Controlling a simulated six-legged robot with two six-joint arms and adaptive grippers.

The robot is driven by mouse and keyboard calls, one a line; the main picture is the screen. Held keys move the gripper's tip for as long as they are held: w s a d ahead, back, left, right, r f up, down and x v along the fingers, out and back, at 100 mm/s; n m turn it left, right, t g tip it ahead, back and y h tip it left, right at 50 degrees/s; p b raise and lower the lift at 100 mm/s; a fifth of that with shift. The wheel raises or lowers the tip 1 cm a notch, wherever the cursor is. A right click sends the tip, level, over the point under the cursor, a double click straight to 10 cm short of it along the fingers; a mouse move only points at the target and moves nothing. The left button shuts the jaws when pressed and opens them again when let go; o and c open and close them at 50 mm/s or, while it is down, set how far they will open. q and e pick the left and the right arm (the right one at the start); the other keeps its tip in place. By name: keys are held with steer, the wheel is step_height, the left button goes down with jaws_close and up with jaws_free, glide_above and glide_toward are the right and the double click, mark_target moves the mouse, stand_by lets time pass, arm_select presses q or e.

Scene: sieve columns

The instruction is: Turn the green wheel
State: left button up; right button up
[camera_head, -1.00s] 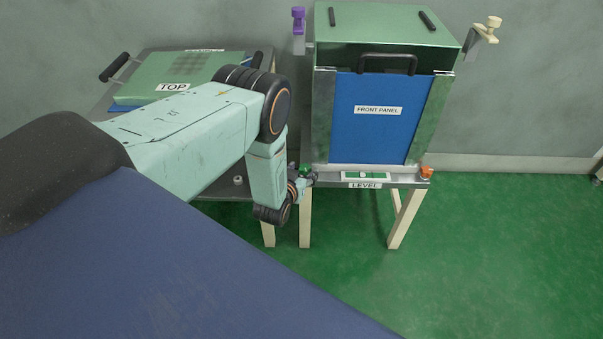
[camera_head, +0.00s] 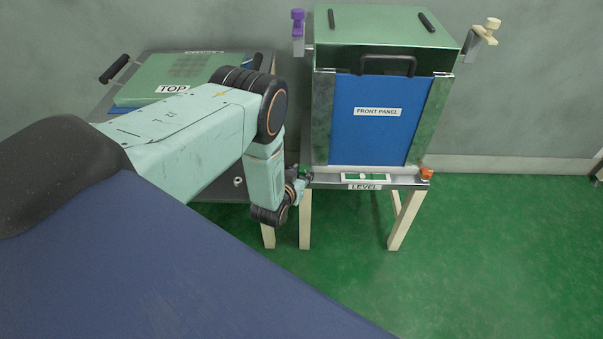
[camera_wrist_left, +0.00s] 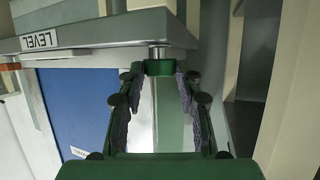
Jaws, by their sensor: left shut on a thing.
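The green wheel (camera_head: 305,170) is at the left front corner of the sieve column's stand, below the cabinet with the blue front panel (camera_head: 376,115). In the left wrist view the green wheel (camera_wrist_left: 160,67) sits on a short metal shaft under the ledge marked LEVEL. My left gripper (camera_head: 302,175) is at the wheel, with one finger on each side of it and shut on it. Its two fingers (camera_wrist_left: 160,74) also show in the left wrist view. In the head view the forearm and wrist partly hide the fingers. My right gripper is not in view.
An orange wheel (camera_head: 426,173) is at the ledge's right front corner. A green level vial (camera_head: 365,177) lies between the wheels. Purple (camera_head: 297,18) and cream (camera_head: 492,24) knobs flank the cabinet top. The TOP panel (camera_head: 170,88) lies on a left table. The right floor is clear.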

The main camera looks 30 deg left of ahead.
arm_select(q)
steer(key=shift+s+a, duration=0.1)
steer(key=m+h, duration=0.2)
steer(key=h, duration=0.1)
steer(key=shift+a+f+m, duration=0.15)
steer(key=shift+a+m, duration=0.2)
steer(key=shift+m, duration=0.05)
steer(key=shift+a+m+h+b, duration=0.2)
steer(key=shift+m+h+b, duration=0.6)
steer(key=shift+m+h, duration=0.75)
steer(key=shift+g+h, duration=0.3)
steer(key=shift+h, duration=0.25)
steer(key=o, duration=1.2)
steer(key=shift+c, duration=0.2)
steer(key=v, duration=1.2)
